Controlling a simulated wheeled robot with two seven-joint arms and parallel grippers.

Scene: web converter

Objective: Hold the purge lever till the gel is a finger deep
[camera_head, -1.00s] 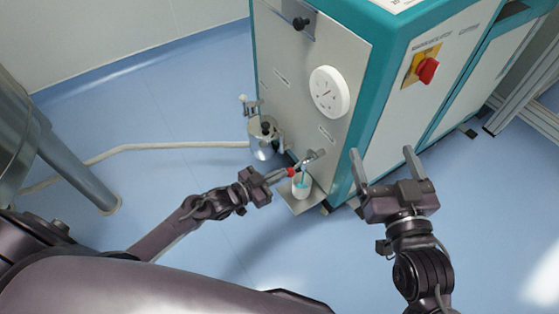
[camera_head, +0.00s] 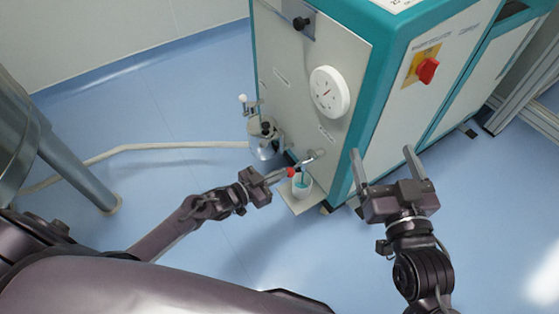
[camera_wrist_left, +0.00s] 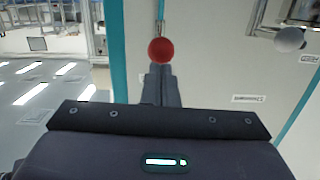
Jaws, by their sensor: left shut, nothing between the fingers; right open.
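The purge lever ends in a red ball knob (camera_head: 291,172) low on the machine's front, beside a metal spout (camera_head: 312,156). My left gripper (camera_head: 279,175) is shut and empty, with its fingertips at the red knob. In the left wrist view the red knob (camera_wrist_left: 161,50) shows at the tips of the closed fingers (camera_wrist_left: 160,82); whether they touch cannot be told. A white cup (camera_head: 302,192) stands under the spout with teal gel (camera_head: 302,182) in it. Its exact depth is hard to tell. My right gripper (camera_head: 388,170) is open and empty, in front of the machine's corner.
The cup stands on a small plate (camera_head: 298,205) at the machine's foot. A jar-like vessel (camera_head: 263,148) stands left of it, with a pale hose (camera_head: 180,146) running along the floor. A white dial (camera_head: 329,91) and a red switch (camera_head: 427,70) sit higher up.

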